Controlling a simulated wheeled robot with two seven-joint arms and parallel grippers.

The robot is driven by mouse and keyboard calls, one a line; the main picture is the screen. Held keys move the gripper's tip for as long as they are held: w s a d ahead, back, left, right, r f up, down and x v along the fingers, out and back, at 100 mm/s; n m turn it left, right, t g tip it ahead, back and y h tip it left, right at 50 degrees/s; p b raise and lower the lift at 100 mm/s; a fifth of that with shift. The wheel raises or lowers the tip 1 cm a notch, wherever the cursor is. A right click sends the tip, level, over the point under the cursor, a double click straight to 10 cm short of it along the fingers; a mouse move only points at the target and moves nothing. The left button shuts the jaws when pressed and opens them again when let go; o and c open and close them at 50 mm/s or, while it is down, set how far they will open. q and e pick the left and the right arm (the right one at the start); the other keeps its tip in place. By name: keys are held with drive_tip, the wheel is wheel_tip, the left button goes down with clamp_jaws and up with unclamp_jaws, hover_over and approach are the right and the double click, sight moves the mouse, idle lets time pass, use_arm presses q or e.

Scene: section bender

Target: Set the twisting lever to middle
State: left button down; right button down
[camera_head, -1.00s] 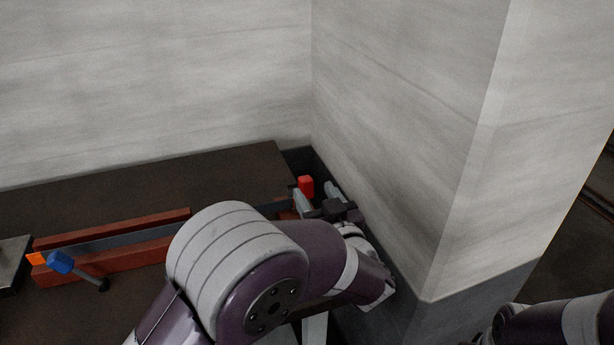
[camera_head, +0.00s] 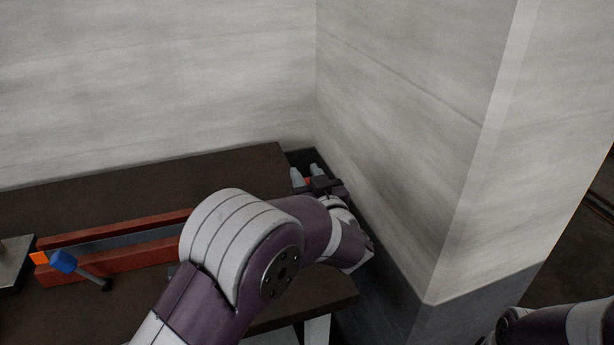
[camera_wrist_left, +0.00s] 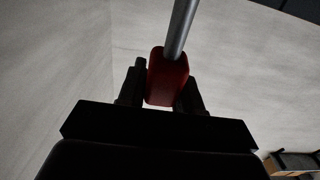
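A lever with a red handle (camera_head: 307,182) is at the far right end of the workbench, by the corner of the walls. In the left wrist view its red handle (camera_wrist_left: 167,78) sits on a grey rod (camera_wrist_left: 181,28) between my fingers. My left gripper (camera_head: 306,176) appears shut on this handle, with a finger close against each side. My right gripper is out of view.
A grey metal block (camera_head: 14,262) is at the far left. A pale wall (camera_head: 400,130) stands close to the right of my left gripper.

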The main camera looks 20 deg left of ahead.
use_arm(q)
drive_tip(key=shift+s+d+t+y+b, duration=0.5)
drive_tip(key=shift+s+d+t+b, duration=0.25)
drive_tip(key=shift+s+b, duration=0.35)
drive_tip(key=shift+r, duration=0.25)
drive_tip(key=c, duration=0.8)
unclamp_jaws()
drive_tip(key=shift+c, duration=0.2)
drive_tip(key=v, duration=1.2)
drive_tip(key=shift+s+d, duration=0.2)
drive_tip(key=shift+f, duration=0.2)
